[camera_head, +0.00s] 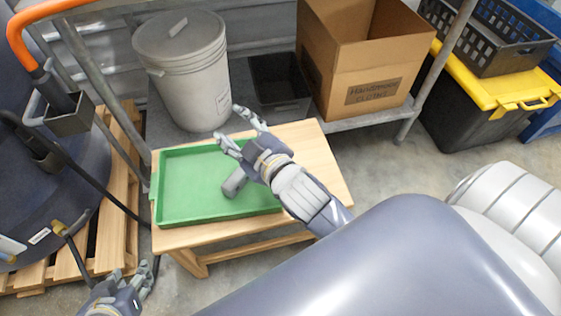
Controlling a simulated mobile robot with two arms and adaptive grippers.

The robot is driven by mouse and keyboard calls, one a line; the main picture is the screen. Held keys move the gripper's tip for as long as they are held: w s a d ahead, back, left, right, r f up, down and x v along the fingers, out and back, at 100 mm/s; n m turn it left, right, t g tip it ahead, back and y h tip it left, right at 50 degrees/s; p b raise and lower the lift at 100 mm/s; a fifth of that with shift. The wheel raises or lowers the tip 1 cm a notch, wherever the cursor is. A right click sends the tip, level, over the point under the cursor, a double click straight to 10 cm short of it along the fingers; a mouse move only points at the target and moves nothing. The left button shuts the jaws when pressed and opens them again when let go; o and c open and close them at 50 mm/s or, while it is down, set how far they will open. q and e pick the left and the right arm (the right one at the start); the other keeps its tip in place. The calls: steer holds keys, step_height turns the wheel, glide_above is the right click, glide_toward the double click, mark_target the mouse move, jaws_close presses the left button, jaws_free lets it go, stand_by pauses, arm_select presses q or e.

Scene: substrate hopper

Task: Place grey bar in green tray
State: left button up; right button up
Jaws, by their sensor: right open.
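The green tray (180,186) lies on a small wooden table, left of centre. The grey bar (235,183), a short dark grey piece, shows over the tray's right part, and its right end is close to my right gripper's wrist. I cannot tell for certain whether it rests on the tray floor. My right gripper (232,126) is open, its fingers spread past the tray's upper right corner, with nothing between the fingertips. My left gripper (134,271) is low at the left, below the table, with its fingers apart and empty.
The wooden table (312,150) has bare room right of the tray. Behind it, a shelf holds a lidded grey bucket (188,85), a black bin (279,80) and a cardboard box (365,70). A blue-grey tank and a pallet (120,215) stand at the left.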

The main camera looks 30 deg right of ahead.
steer(key=s+d+f+m+g, duration=0.2)
steer(key=s+f+m+g, duration=0.4)
steer(key=s+f, duration=0.7)
steer(key=shift+s+d+g, duration=0.3)
steer(key=shift+s+g, duration=0.25)
steer(key=shift+g, duration=0.35)
steer(key=shift+f, duration=0.1)
